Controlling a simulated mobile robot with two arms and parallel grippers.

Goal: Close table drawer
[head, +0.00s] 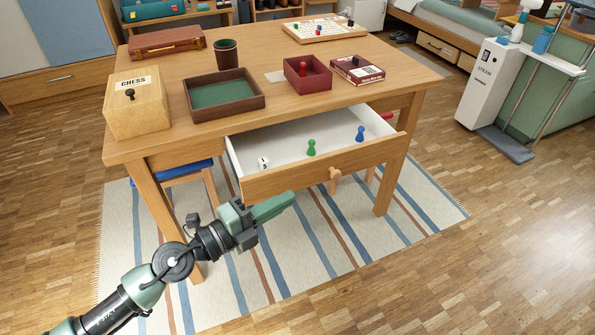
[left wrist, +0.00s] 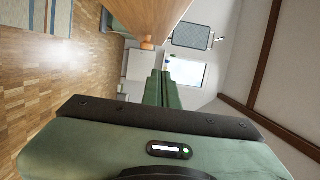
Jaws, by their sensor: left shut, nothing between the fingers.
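The table drawer (head: 325,164) is pulled out of the wooden table (head: 290,90). Its white inside shows a green pawn (head: 311,147), a blue pawn (head: 360,133) and a white die (head: 263,162). A round wooden knob (head: 335,174) sits on the drawer front. My left gripper (head: 292,198) is shut and empty, in front of the drawer front and lower left of the knob in the head view. In the left wrist view, the shut fingers (left wrist: 159,88) point past the wooden drawer front and its knob (left wrist: 147,42). My right gripper is not in view.
On the table stand a chess box (head: 138,105), a green-lined tray (head: 222,96), a dark cup (head: 226,54), a red open box (head: 307,75) and a game box (head: 357,70). A striped rug (head: 300,250) lies below. A blue-seated stool (head: 180,172) is under the table.

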